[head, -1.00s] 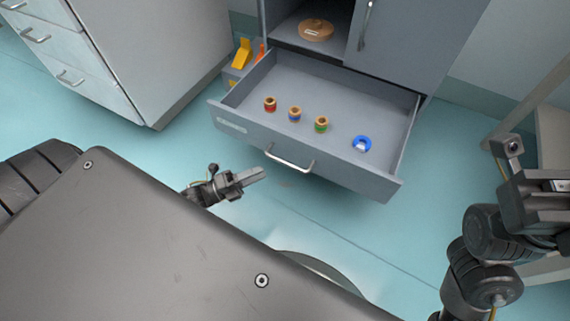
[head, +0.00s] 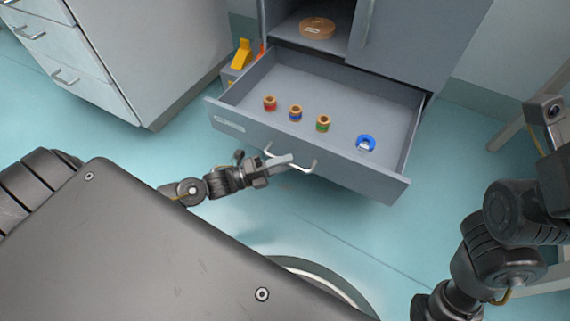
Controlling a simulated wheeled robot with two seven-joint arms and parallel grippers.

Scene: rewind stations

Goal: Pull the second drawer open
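A wide grey drawer (head: 300,160) stands pulled out from the grey cabinet (head: 412,45). It holds three small spools, with red (head: 270,103), blue (head: 295,113) and green (head: 323,123) bands, and a blue ring (head: 366,143). A silver bar handle (head: 308,168) is on its front.
A white cabinet (head: 160,60) with several closed drawers stands at the left. A brown disc (head: 317,28) lies in the open compartment above the drawer. The teal floor (head: 375,225) in front is clear.

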